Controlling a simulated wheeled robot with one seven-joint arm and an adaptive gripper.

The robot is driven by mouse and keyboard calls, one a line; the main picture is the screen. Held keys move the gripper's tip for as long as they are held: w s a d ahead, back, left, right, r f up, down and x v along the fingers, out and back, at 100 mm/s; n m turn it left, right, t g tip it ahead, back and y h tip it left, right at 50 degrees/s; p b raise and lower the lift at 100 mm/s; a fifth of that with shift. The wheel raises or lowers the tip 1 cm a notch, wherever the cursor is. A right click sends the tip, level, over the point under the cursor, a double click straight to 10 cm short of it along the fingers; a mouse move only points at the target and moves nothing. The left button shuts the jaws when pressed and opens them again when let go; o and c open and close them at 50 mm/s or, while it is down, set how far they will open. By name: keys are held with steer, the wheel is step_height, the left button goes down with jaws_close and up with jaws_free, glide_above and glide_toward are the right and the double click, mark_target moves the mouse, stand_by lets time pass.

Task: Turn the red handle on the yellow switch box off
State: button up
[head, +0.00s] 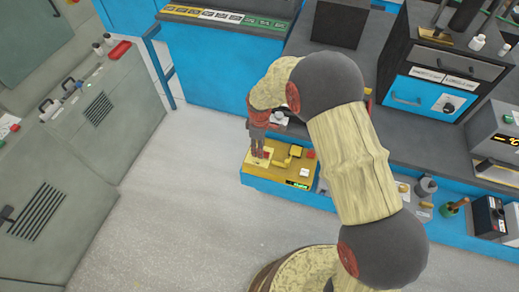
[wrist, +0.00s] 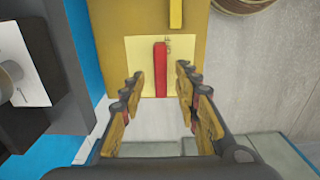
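The yellow switch box (head: 257,173) is at the centre of the head view, at the end of the blue bench. In the wrist view its yellow face (wrist: 205,30) carries a pale yellow plate (wrist: 140,50). The red handle (wrist: 160,68) is a narrow bar on that plate, lengthwise up the picture. My gripper (wrist: 160,80) is open, with one finger on each side of the handle and visible gaps to both. In the head view my gripper (head: 258,153) is over the left part of the box and hides the handle there.
A yellow lever (head: 294,152) and a red part (head: 310,153) are right of my gripper on the box. A green display (head: 297,184) is at its front. Grey cabinets (head: 105,100) stand at left. The floor (head: 180,200) between is clear.

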step_height(320, 180, up, 10)
steer(key=shift+r, duration=0.2)
stand_by(0.7)
steer(key=s+d+r+m+t, duration=0.2)
steer(key=s+d+r+m, duration=0.5)
steer(key=s+r, duration=0.5)
steer(key=s+d+r+m+t, duration=0.3)
steer(key=s+d+r+m, duration=0.4)
steer(key=s+d+r, duration=0.3)
steer(key=s+r, duration=0.3)
steer(key=s, duration=0.2)
steer(key=shift+s+r+t, duration=0.2)
steer(key=shift+s+t, duration=0.1)
steer(key=shift+s, duration=0.05)
